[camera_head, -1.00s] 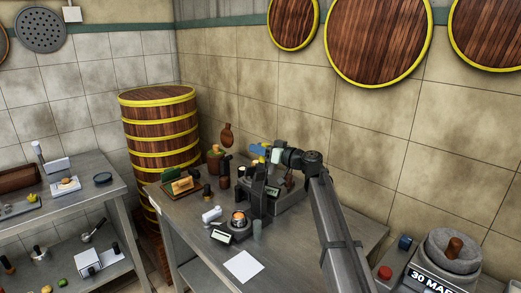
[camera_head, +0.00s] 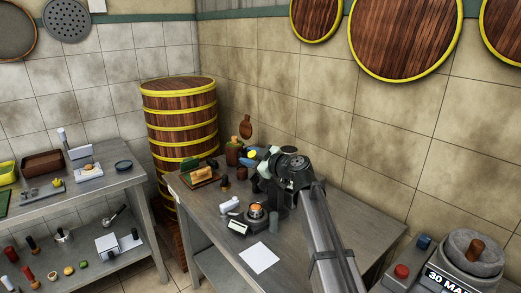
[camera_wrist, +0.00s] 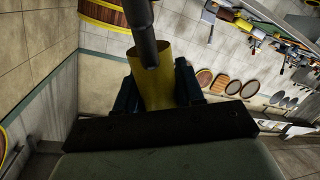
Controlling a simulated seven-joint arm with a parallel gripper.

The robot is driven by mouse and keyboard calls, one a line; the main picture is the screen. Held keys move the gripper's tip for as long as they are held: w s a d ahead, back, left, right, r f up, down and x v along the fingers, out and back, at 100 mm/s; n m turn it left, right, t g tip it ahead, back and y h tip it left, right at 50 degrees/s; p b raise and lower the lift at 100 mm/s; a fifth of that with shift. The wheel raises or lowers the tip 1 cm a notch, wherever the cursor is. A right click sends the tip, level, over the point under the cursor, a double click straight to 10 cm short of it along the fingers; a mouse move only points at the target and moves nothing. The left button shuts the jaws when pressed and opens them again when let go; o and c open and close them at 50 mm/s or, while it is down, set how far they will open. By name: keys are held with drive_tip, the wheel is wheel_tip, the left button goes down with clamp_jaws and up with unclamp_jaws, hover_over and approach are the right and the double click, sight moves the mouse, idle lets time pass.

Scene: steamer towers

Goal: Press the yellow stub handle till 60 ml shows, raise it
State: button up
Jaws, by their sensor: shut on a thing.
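The yellow stub handle (camera_wrist: 155,88) is between my gripper's dark blue fingers (camera_wrist: 158,92) in the wrist view, and the gripper is shut on it. A dark rod meets the handle's far end there. In the head view a small patch of the yellow handle (camera_head: 252,154) shows beside my gripper (camera_head: 257,156), above the back of the bench. A small scale (camera_head: 238,227) with a display stands at the bench front, with an orange-topped cup (camera_head: 256,211) on its round base. The display's figures are too small to read. My arm hides most of the dark machine behind it.
A grey cylinder (camera_head: 273,222), a white roll-like item (camera_head: 229,205) and a white sheet (camera_head: 259,258) lie around the scale. The bench right of my arm (camera_head: 358,224) looks clear.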

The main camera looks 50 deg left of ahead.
drive_tip(key=s+f+n+t, duration=0.2)
drive_tip(key=s+f+n, duration=0.6)
drive_tip(key=f, duration=0.4)
drive_tip(key=shift+f+n+h, duration=0.3)
drive_tip(key=shift+f, duration=0.1)
drive_tip(key=shift+o, duration=0.5)
drive_tip(key=shift+s+d+f+n+t, duration=0.1)
drive_tip(key=shift+f+n+t, duration=0.5)
drive_tip(key=shift+f, duration=0.65)
drive_tip(key=shift+o, duration=1.2)
drive_tip(key=shift+f, duration=0.25)
drive_tip(key=shift+o, duration=0.2)
drive_tip(key=o, duration=0.7)
drive_tip(key=shift+f, duration=0.1)
drive_tip(key=shift+c, duration=0.2)
